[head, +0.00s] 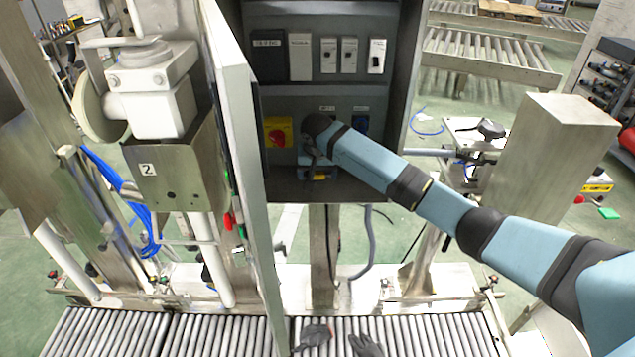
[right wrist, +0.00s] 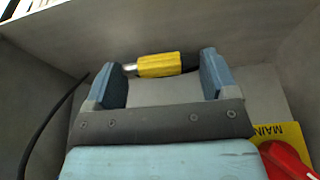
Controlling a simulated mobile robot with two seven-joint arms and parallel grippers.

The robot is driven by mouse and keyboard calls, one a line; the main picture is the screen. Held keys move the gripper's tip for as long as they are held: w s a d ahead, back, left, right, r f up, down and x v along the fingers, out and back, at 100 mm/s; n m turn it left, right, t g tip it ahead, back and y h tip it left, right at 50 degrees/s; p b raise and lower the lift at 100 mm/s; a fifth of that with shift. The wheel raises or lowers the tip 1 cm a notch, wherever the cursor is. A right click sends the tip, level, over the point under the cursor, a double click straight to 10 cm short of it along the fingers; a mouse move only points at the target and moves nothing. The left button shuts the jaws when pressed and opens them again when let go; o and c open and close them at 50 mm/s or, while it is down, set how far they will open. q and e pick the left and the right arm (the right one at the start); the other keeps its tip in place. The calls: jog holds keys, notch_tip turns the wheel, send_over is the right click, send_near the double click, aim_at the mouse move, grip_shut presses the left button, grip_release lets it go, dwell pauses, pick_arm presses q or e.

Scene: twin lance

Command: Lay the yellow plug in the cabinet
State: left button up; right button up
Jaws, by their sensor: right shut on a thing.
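The grey cabinet (head: 402,85) stands open in the head view, with its door (head: 235,120) swung out at the left. My right arm reaches into its lower part, and my right gripper (head: 316,168) is low inside, partly hidden by the arm. The yellow plug (head: 321,178) shows just below the wrist, near the cabinet floor. In the right wrist view the plug (right wrist: 160,65), with a metal tip and black end, lies crosswise between the fingers of my right gripper (right wrist: 163,78), which is shut on it. I cannot tell whether the plug touches the floor. My left gripper is not in view.
A red switch on a yellow plate (head: 278,133) is on the cabinet's back panel, left of my gripper. It also shows in the right wrist view (right wrist: 285,160). A black cable (right wrist: 45,130) runs along the left there. A roller conveyor (head: 220,335) with dark gloves (head: 315,335) lies below.

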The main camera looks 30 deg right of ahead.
aim_at(317, 190)
jog(key=shift+f+p, duration=0.3)
jog(key=shift+f, duration=2)
jog(key=shift+f, duration=0.1)
jog(key=o, duration=0.9)
jog(key=shift+c, duration=0.2)
jog(key=b+v, duration=0.2)
jog(key=v, duration=1)
jog(key=s+a+f+n+t+y, duration=0.1)
jog(key=s+a+f+n, duration=0.15)
jog(key=s+f, duration=0.35)
jog(key=s+a+f+n+t+y, duration=0.1)
jog(key=s+a+f+y, duration=0.2)
jog(key=f, duration=0.6)
jog(key=s+a+f+n+t, duration=0.1)
jog(key=s+a+f, duration=0.4)
jog(key=f, duration=0.2)
jog(key=s+f+n+t, duration=0.2)
jog(key=s+f, duration=0.1)
jog(key=s, duration=0.9)
jog(key=s+f+n+t, duration=0.1)
jog(key=s+f+t, duration=0.1)
jog(key=s, duration=1)
jog(key=shift+a+f+n+t+y, duration=0.3)
jog(key=shift+f+n+t, duration=0.05)
jog(key=shift+t, duration=0.15)
